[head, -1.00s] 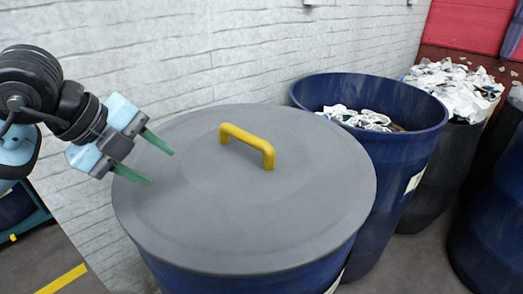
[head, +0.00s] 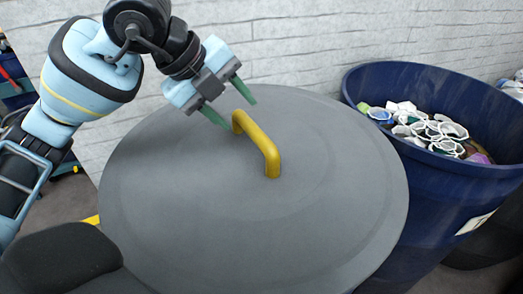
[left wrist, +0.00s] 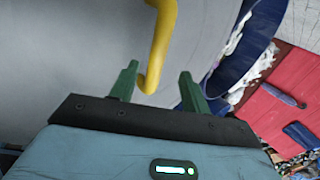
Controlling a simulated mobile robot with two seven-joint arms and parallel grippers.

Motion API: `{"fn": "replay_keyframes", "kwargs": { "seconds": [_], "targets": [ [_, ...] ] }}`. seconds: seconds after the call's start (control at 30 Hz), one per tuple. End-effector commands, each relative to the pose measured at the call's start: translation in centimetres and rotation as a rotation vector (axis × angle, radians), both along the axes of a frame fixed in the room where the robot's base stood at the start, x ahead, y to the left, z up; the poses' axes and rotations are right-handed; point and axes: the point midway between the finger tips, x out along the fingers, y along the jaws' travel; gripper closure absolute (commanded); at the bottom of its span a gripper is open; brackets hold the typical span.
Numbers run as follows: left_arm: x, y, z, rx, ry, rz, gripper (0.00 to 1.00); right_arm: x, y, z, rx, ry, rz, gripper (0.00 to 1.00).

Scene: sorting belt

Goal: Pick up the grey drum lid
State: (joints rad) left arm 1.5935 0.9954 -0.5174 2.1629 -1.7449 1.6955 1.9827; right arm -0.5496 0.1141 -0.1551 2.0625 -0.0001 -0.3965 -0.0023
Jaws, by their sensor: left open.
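The grey drum lid (head: 190,215) is a wide round disc covering a drum in the head view. A yellow arched handle (head: 262,145) stands up from its middle. My left gripper (head: 236,112) is open, its green fingers just behind and above the far end of the handle. In the left wrist view the lid (left wrist: 75,50) fills the left side. There the yellow handle (left wrist: 160,45) reaches down toward the gap between the open fingers (left wrist: 160,88). I cannot tell whether they touch it. My right gripper is not in view.
An open blue drum (head: 465,200) with crumpled scraps (head: 425,130) stands close on the right of the lid. A white brick wall (head: 300,40) runs behind. Scraps and a red panel (left wrist: 290,105) show in the left wrist view.

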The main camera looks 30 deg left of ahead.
Motion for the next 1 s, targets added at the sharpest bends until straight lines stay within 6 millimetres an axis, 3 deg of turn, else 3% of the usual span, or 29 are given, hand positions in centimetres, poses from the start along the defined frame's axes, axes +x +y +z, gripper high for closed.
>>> {"fn": "replay_keyframes", "kwargs": {
  "seconds": [0.3, 0.47, 0.8, 1.0],
  "targets": [
    [1.2, -0.7, -2.2, 0.0, 0.003, -0.001, 0.53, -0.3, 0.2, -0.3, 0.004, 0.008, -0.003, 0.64],
    [1.3, -0.7, -2.4, 0.0, 0.002, -0.001, 0.53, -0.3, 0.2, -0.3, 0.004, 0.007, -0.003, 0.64],
    [3.3, -1.6, -6.1, -0.001, 0.002, -0.001, 0.53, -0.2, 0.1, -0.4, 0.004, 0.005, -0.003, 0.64],
    [3.6, -1.8, -6.7, 0.0, 0.0, -0.001, 0.53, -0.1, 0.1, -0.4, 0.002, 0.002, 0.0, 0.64]
  ]
}}
